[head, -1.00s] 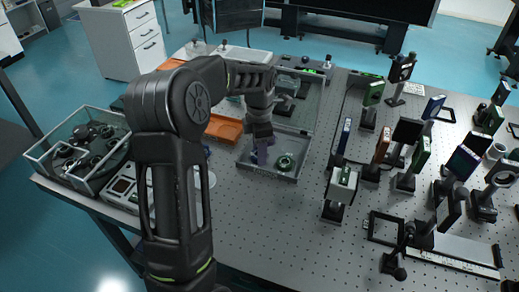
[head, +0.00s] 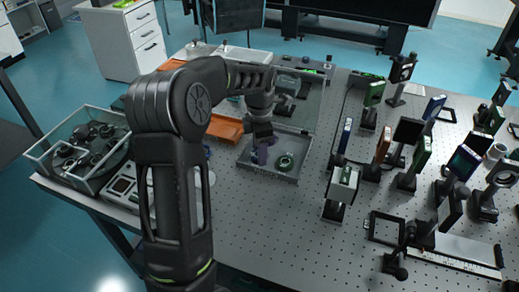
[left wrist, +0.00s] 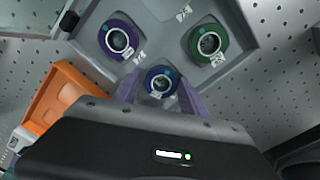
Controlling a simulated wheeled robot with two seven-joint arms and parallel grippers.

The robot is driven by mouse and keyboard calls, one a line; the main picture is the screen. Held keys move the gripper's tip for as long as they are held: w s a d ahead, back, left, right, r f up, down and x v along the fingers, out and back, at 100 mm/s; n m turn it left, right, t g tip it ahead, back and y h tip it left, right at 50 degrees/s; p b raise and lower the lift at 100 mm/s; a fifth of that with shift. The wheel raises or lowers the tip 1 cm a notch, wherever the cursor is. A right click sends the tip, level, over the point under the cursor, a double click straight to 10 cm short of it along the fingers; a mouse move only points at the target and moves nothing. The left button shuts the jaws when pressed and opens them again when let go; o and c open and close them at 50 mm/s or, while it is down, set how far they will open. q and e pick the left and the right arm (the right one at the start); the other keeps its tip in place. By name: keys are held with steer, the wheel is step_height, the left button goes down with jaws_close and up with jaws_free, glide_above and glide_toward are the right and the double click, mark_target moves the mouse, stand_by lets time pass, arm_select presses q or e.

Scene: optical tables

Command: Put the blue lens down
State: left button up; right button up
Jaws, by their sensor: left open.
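The blue lens (left wrist: 161,82) lies in a grey lens case (left wrist: 168,20), between the two purple-grey fingers of my left gripper (left wrist: 160,94). The fingers are open, one on each side of it; any small gap to its rim is hard to tell. A purple lens (left wrist: 119,38) and a green lens (left wrist: 207,43) lie in the same case, beyond the fingers. In the head view my left gripper (head: 262,152) reaches down into the case (head: 278,178), left of the green lens (head: 286,162). The blue lens is hidden there. My right gripper is out of view.
The case's clear lid stands open behind the gripper. An orange tray (head: 226,130) is left of the case. A glass-sided box (head: 82,150) stands at the table's left end. Many mounted optics crowd the right side. The perforated tabletop (head: 265,220) in front of the case is clear.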

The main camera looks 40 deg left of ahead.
arm_select(q)
steer(key=shift+s+d, duration=0.1)
steer(key=shift+d, duration=0.1)
step_height(320, 180, up, 12)
steer(key=shift+r, duration=0.15)
stand_by(0.7)
